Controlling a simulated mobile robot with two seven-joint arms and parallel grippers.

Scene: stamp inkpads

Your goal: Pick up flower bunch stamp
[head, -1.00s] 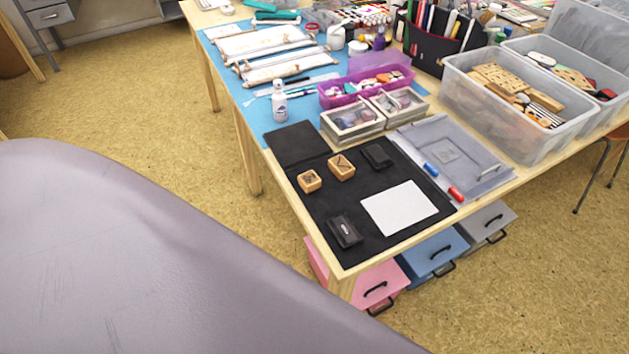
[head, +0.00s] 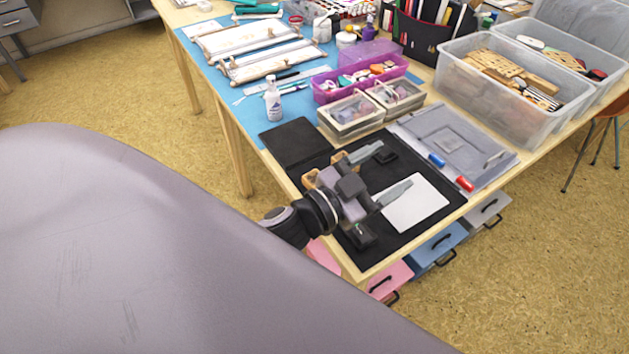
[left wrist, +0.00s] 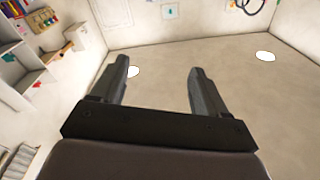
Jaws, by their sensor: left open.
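Two small wooden stamps stand on the black mat (head: 375,262) at the table's front corner. One stamp (head: 309,179) shows only in part at the left behind my gripper; the other stamp (head: 338,157) shows just an edge above it. Their patterns are hidden now, so I cannot tell which is the flower bunch stamp. My left gripper (head: 394,168) is open and empty over the mat, fingers pointing right, past the stamps in the picture. My right gripper is not in view.
A black inkpad (head: 362,238) lies near the mat's front, another (head: 387,156) behind the fingers. White paper (head: 420,208) lies at the right. Two lidded boxes (head: 350,118), a grey plastic case (head: 450,140), a white bottle (head: 272,100) and a clear bin (head: 500,100) stand behind.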

